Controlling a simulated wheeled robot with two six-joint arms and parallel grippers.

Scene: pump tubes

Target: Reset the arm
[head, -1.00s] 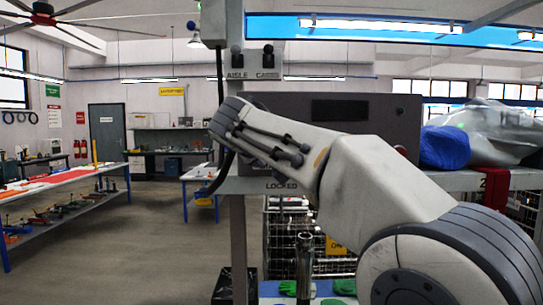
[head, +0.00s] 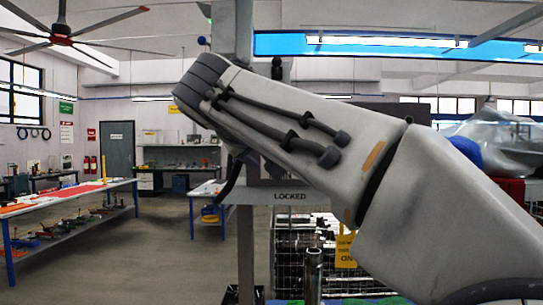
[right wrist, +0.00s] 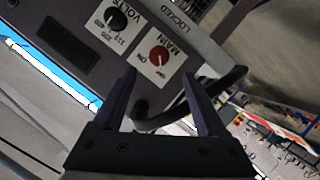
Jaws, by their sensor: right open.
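My right arm (head: 330,150) reaches across the head view from the lower right toward the upper left and hides much of the grey panel behind it. In the right wrist view my right gripper (right wrist: 160,90) is open, with nothing between its dark fingers. Ahead of the fingers is a grey panel with a red MAIN knob (right wrist: 158,54), a black VOLTS knob (right wrist: 114,19) and the word LOCKED. A black cable (right wrist: 190,108) loops beyond the fingers; I cannot tell whether they touch it. My left gripper is not in view.
A grey post (head: 246,240) stands behind the arm, with a LOCKED label (head: 290,196) beside it. A metal tube (head: 313,272) stands upright below the arm. A wire rack (head: 300,235) is behind it. Open floor (head: 165,250) lies to the left, beyond it a long bench (head: 75,195).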

